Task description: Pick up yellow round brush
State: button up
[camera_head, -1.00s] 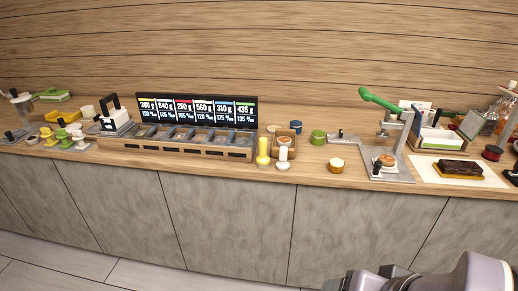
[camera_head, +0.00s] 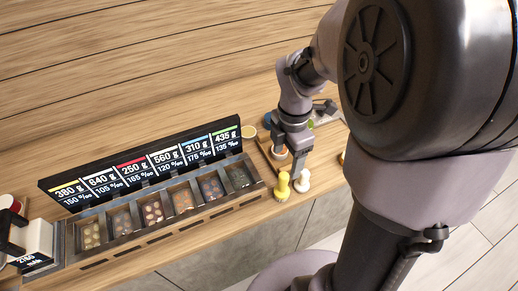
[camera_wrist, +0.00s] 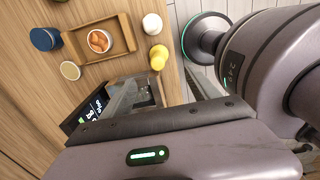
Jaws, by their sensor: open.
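The yellow round brush (camera_head: 282,187) stands upright near the counter's front edge, just right of the candy dispenser, in the head view. A white brush (camera_head: 302,181) stands close to its right. In the wrist view the yellow brush (camera_wrist: 158,58) is seen from above, with the white brush (camera_wrist: 152,23) beyond it. My gripper (camera_wrist: 158,85) is open and empty, and the yellow brush lies just beyond the gap between its fingers. In the head view my gripper hangs above the counter behind the brushes; its fingertips are hard to make out.
A wooden tray (camera_wrist: 127,32) with a round item lies beside the brushes. A blue jar (camera_wrist: 45,38) and a cream-lidded jar (camera_wrist: 70,71) stand near it. The candy dispenser (camera_head: 160,237) with its label display (camera_head: 150,172) fills the counter left of the brushes.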

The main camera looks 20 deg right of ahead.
aim_at(281, 189)
notch_tip(281, 189, down, 11)
jog(key=b, duration=0.4)
jog(key=shift+f, duration=0.1)
jog(key=f+b, duration=0.1)
jog(key=f, duration=0.1)
jog(key=f+b, duration=0.2)
jog(key=f, duration=0.1)
jog(key=shift+w+d+f, duration=0.1)
jog(key=shift+w+f, duration=0.2)
jog(key=shift+f, duration=0.05)
jog(key=shift+r, duration=0.15)
jog(key=shift+c, duration=0.2)
jog(key=c, duration=1.4)
